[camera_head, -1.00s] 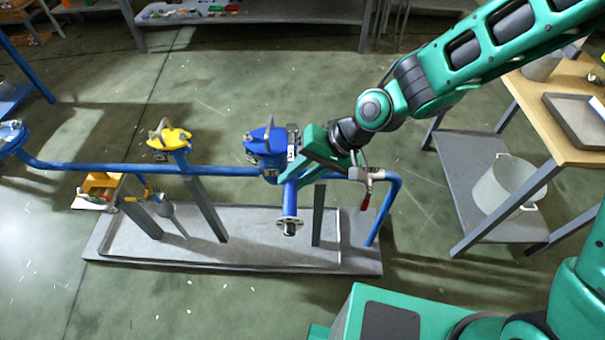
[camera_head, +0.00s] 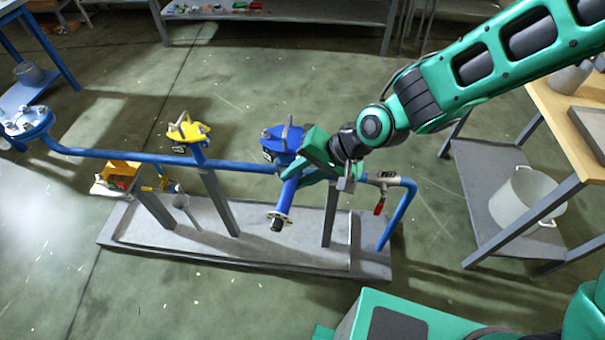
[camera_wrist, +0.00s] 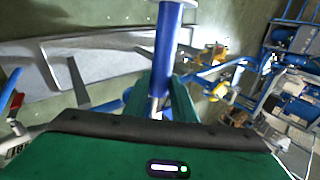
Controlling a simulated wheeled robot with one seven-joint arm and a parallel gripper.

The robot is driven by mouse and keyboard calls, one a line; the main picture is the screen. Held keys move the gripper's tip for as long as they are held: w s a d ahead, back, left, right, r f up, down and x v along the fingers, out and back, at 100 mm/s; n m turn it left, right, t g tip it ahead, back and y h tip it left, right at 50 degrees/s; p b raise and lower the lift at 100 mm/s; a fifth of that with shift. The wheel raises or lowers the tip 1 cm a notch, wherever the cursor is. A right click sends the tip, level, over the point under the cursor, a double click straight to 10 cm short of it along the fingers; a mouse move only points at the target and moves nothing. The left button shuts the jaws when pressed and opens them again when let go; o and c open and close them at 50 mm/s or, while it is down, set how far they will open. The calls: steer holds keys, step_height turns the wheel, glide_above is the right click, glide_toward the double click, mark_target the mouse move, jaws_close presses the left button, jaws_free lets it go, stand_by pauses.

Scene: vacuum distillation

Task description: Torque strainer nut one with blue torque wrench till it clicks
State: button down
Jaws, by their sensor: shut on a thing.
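The blue fitting (camera_head: 279,134) with a grey yoke on top sits on the blue pipe run.
A valve with a red handle (camera_head: 379,208) is on the pipe to the right, close to my wrist. A yellow valve (camera_head: 188,132) is on the left. Grey posts stand on a low grey plinth (camera_head: 250,262). A wooden-topped table (camera_head: 560,122) is at right.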

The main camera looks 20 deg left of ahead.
steer(key=w+d+n+g+h, duration=0.4)
steer(key=w+d+n+g, duration=0.2)
steer(key=w+d+n, duration=0.5)
steer(key=d+n, duration=0.1)
steer(key=d, duration=0.1)
steer(key=shift+w+d+n+h, duration=0.3)
steer(key=shift+w+d, duration=0.05)
steer(key=shift+d, duration=0.05)
stand_by(1.0)
steer(key=s+m, duration=0.1)
steer(key=s+a+m+y, duration=0.1)
steer(key=s, duration=0.1)
steer(key=shift+a, duration=0.15)
stand_by(0.3)
